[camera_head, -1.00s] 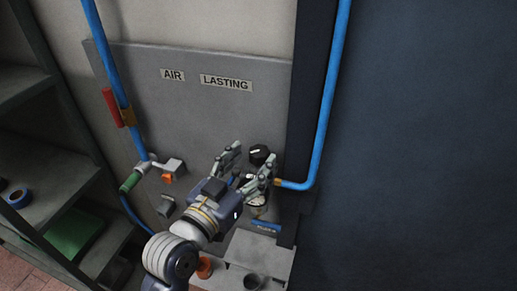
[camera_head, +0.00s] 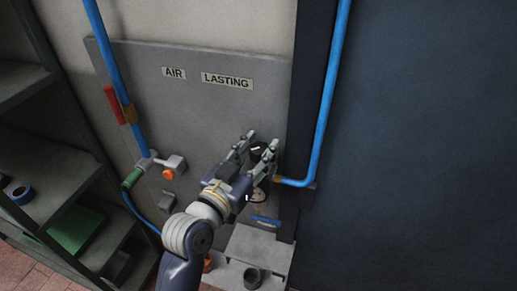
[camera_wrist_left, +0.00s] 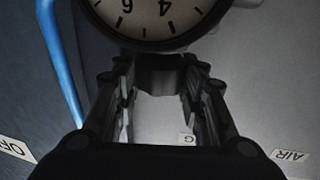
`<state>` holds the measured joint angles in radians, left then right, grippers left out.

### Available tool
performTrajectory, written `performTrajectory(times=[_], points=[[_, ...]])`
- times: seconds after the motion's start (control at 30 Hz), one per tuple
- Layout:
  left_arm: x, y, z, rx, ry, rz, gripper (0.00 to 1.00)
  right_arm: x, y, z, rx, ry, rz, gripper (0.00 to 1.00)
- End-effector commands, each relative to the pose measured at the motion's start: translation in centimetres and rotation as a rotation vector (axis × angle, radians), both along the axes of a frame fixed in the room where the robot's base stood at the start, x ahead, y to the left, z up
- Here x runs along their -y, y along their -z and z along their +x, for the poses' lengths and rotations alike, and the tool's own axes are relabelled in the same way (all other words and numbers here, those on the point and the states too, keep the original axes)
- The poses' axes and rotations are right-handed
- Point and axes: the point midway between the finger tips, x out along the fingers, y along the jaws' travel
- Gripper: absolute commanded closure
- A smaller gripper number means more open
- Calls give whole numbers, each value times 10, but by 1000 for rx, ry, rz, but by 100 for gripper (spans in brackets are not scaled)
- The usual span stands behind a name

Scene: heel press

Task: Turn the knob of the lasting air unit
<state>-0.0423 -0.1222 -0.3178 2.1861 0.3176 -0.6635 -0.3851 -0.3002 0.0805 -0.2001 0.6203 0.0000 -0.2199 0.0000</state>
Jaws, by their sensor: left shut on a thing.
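The black knob (camera_head: 257,150) of the lasting air unit is on the grey panel below the LASTING label (camera_head: 227,81), partly hidden by my fingers. My left gripper (camera_head: 261,142) has one finger on each side of it and is shut on it. In the left wrist view the dark knob (camera_wrist_left: 160,74) fills the space between the fingertips. A round white-faced gauge (camera_wrist_left: 150,18) is just beyond it; in the head view the gauge (camera_head: 258,196) is partly behind the gripper. The knob's pointer is mostly hidden. My right gripper is not in view.
A blue pipe (camera_head: 328,110) runs down close to the right of the gripper. At left are another blue pipe (camera_head: 105,55), a red handle (camera_head: 114,105), a valve with an orange button (camera_head: 169,174) and dark shelves (camera_head: 50,185). A grey ledge (camera_head: 255,252) lies below.

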Motion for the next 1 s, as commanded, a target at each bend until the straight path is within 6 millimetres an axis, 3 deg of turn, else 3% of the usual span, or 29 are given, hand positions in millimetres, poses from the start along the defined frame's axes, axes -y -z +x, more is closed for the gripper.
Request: performTrajectory(times=[0.47, 0.77, 1.0], points=[[-2, 3, 1, 6, 125, 9, 86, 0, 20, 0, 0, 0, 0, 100], [-3, 7, 3, 6, 323, 11, 86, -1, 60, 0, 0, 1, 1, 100], [-4, 9, 4, 7, 482, 8, 86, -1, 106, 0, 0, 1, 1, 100]])
